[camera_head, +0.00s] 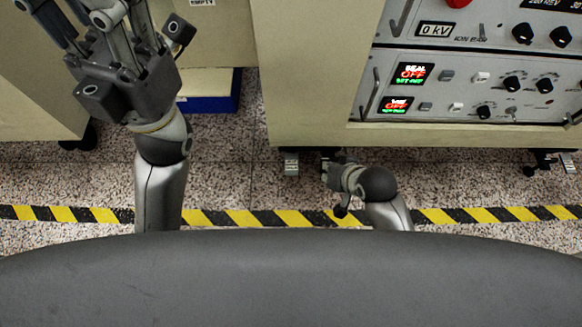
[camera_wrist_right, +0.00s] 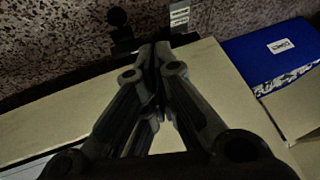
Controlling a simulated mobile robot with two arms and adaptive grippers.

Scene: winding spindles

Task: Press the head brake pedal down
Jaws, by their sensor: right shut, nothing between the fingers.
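A small grey metal pedal (camera_head: 291,163) sticks out from under the front edge of the beige cabinet. It also shows in the right wrist view (camera_wrist_right: 180,17), near the top. My right gripper (camera_head: 330,160) is low by the cabinet's bottom edge, to the right of the pedal in the head view. In the right wrist view its fingers (camera_wrist_right: 162,48) are closed together and empty, with the tips close to the pedal; contact cannot be told. My left gripper (camera_head: 85,12) is at the upper left, away from the pedal, its fingertips cut off by the frame.
The beige cabinet (camera_head: 310,95) with its control panel (camera_head: 470,85) overhangs the pedal. A dark caster (camera_wrist_right: 120,25) stands near the pedal. A blue box (camera_head: 208,104) lies to the left. Yellow-black tape (camera_head: 290,218) crosses the speckled floor, which is mostly clear.

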